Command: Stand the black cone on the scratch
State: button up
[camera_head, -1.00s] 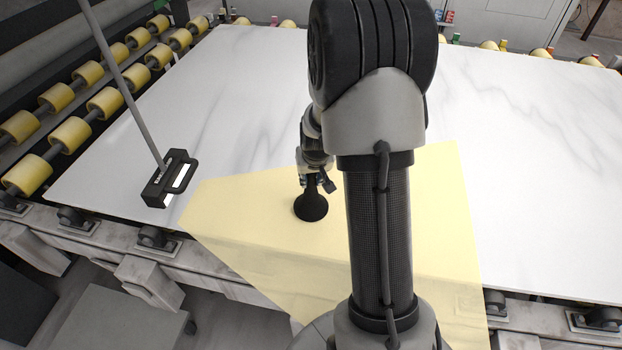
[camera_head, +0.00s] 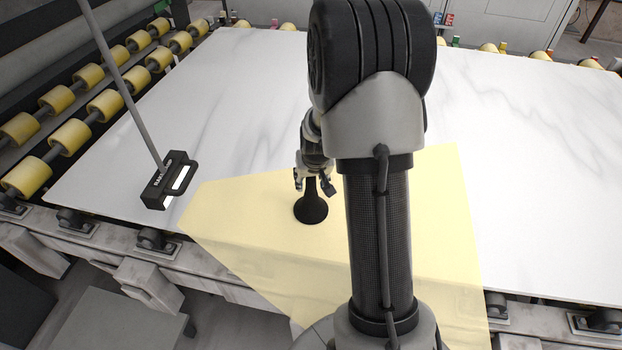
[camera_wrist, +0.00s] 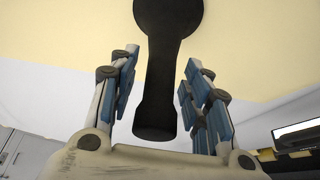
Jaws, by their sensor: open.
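The black cone (camera_head: 311,207) stands upright on its wide round base on the stone slab (camera_head: 250,95), inside a pale yellow area. My gripper (camera_head: 314,187) is open at the cone's narrow upper part, with one finger to each side. In the wrist view the cone (camera_wrist: 170,50) passes between the two spread fingers of my gripper (camera_wrist: 162,62), with gaps on both sides. I cannot pick out a scratch among the slab's grey veins. My arm covers part of the slab to the right of the cone.
A black tool head with a long grey pole (camera_head: 171,182) rests at the slab's left front edge. Yellow rollers (camera_head: 70,135) line the left side. The pale yellow area (camera_head: 250,225) reaches past the slab's front edge. The slab's right side is clear.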

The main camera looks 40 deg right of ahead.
jog(key=s+a+r+n+p, duration=0.1)
jog(key=s+a+r+p, duration=0.2)
jog(key=r, duration=0.6)
jog(key=s+a+r+p, duration=0.1)
jog(key=s+a+r, duration=0.2)
jog(key=a+r, duration=0.35)
jog(key=s+a+r+n, duration=0.1)
jog(key=s+a+r, duration=0.2)
jog(key=s, duration=0.3)
jog(key=s+a+r+n+y, duration=0.1)
jog(key=s+a+r, duration=0.3)
jog(key=s+a, duration=0.2)
jog(key=s+a+r+n+y, duration=0.1)
jog(key=s+a+r+n, duration=0.1)
jog(key=s+a, duration=0.3)
jog(key=shift+s+r, duration=0.8)
jog(key=shift+s, duration=0.05)
